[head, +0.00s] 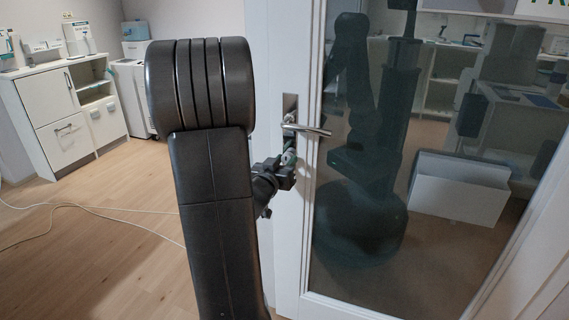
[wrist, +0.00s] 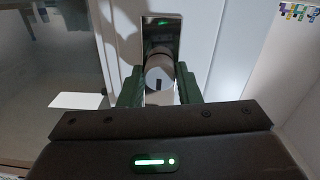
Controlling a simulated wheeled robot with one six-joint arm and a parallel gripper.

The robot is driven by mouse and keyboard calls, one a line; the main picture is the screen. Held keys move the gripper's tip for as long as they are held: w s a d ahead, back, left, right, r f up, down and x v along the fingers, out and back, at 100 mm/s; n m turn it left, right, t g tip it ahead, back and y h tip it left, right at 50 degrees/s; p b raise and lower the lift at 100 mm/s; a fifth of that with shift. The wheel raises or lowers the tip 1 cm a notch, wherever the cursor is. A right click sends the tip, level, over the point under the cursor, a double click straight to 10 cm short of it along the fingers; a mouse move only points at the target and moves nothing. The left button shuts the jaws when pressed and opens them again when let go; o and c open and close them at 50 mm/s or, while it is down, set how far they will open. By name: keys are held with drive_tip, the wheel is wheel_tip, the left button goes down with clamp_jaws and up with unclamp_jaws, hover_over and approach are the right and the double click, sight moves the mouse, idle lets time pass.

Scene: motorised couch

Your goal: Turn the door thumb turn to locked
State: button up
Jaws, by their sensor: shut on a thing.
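The white door with a dark glass pane has a metal lever handle (head: 308,130) on a plate near its left edge. Below the lever is the thumb turn (wrist: 160,72), a round silver knob with a dark slot, on a shiny plate (wrist: 161,33) in the wrist view. My gripper (head: 288,157) is at the door just below the lever. In the wrist view my gripper (wrist: 160,85) has its green fingers on both sides of the knob, shut on it. In the head view the fingers mostly hide the thumb turn.
The glass pane (head: 400,240) reflects my body and the room. A white cabinet (head: 65,115) and a printer-like unit (head: 133,90) stand at the back left. A white cable (head: 100,212) lies on the wooden floor, which is otherwise open at the left.

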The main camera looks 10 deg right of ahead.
drive_tip(key=m+b, duration=0.3)
drive_tip(key=m, duration=0.1)
drive_tip(key=shift+f, duration=0.15)
drive_tip(key=m+b, duration=0.3)
drive_tip(key=m, duration=0.1)
drive_tip(key=shift+m, duration=0.4)
drive_tip(key=m+b, duration=0.3)
drive_tip(key=m, duration=0.1)
drive_tip(key=shift+m+y+b, duration=0.4)
drive_tip(key=shift+m+b, duration=0.75)
drive_tip(key=shift+m, duration=0.95)
drive_tip(key=o, duration=1)
drive_tip(key=shift+c, duration=0.2)
drive_tip(key=shift+r, duration=0.2)
